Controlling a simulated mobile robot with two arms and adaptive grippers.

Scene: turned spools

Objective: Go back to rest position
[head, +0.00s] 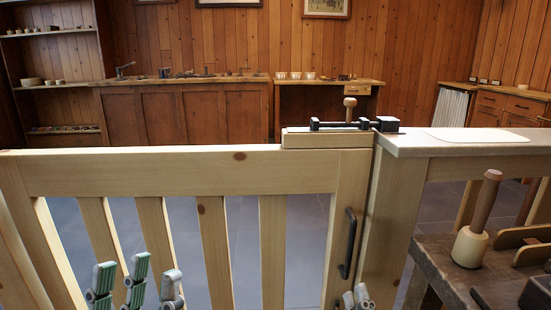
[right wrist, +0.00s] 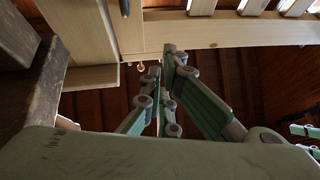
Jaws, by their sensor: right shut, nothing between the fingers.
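My left gripper (head: 137,281) is at the bottom left of the head view, in front of the gate's slats. Its fingers stand apart with nothing between them. My right gripper (head: 357,298) shows only its fingertips at the bottom edge, below the black handle. In the right wrist view its fingers (right wrist: 165,75) come together, empty. The pale wooden gate (head: 180,170) stands upright in front of me, its top rail level with its post. Both palms are out of the head view.
A black bolt (head: 340,125) with a wooden knob lies along the gate's top. A black handle (head: 348,245) is on the gate. A light counter (head: 440,143) adjoins at right. A dark bench (head: 440,262) holds a mallet (head: 472,245). Grey floor and wooden cabinets (head: 180,112) lie beyond.

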